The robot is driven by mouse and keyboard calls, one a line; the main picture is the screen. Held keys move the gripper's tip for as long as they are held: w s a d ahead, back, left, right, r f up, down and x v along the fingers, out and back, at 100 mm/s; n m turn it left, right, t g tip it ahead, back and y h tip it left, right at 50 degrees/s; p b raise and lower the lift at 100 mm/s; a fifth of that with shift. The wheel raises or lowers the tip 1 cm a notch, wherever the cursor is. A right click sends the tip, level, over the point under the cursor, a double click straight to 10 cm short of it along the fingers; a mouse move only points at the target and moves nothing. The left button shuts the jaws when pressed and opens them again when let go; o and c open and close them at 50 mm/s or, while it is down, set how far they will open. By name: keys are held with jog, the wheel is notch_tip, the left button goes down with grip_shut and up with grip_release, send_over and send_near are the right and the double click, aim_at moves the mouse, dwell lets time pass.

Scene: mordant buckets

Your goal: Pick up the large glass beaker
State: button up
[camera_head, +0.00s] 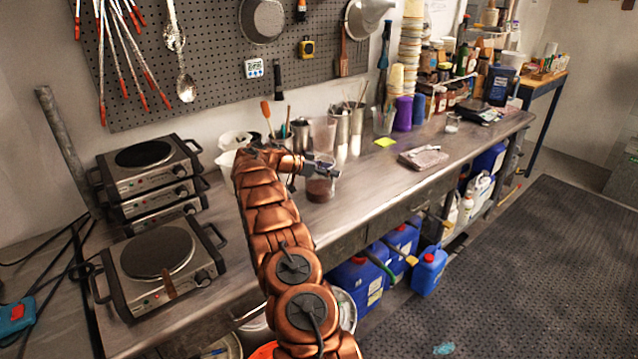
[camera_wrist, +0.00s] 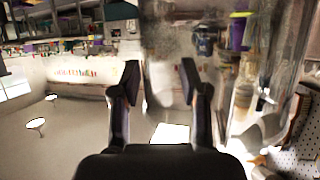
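A clear glass beaker (camera_head: 320,188) with dark reddish-brown contents stands upright on the steel bench in the head view. My gripper (camera_head: 322,166) is at its upper part, and its fingers overlap the rim area. In the wrist view my gripper's two dark fingers (camera_wrist: 157,82) are spread apart. Large, blurred clear glass (camera_wrist: 165,45) shows between and beyond them and continues right, behind the right finger. I cannot tell whether either finger touches the glass.
Clear and metal vessels (camera_head: 340,131) with tools stand close behind the beaker. White bowls (camera_head: 229,148) are to the left, and hot plates (camera_head: 158,256) stand further left. The bench front (camera_head: 385,185) is clear.

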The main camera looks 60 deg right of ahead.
grip_shut()
jog(key=shift+r, duration=0.2)
dwell(0.6)
